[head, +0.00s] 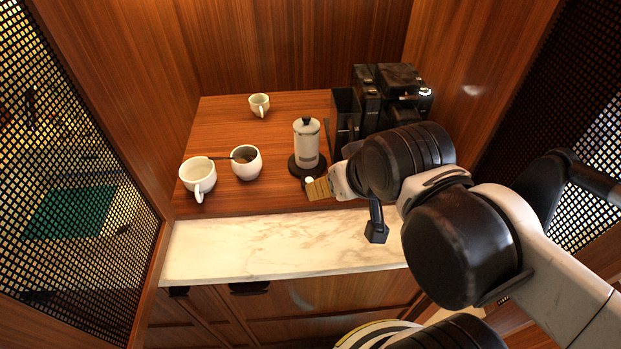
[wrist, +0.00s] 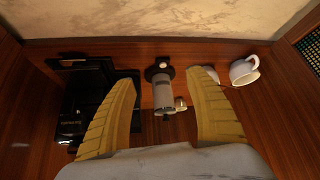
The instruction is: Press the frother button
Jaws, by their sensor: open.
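The frother is a pale jug (head: 306,146) with a black lid on a round black base (head: 293,166), upright on the wooden counter. A small white button (head: 309,180) shows at the front of the base. In the wrist view the frother jug (wrist: 163,96) and the white button (wrist: 163,64) appear between my fingers. My gripper (head: 318,188) is at the front right of the base, close to the button. The wrist view shows my gripper (wrist: 160,80) open, with two tan fingers spread and nothing held. I cannot tell whether a finger touches the button.
A black coffee machine (head: 399,76) stands right of the frother, partly behind my arm. A large white mug (head: 197,181), a bowl with brown contents (head: 246,170) and a small cup (head: 259,104) stand left and behind. A marble ledge (head: 260,246) runs in front, clear at left.

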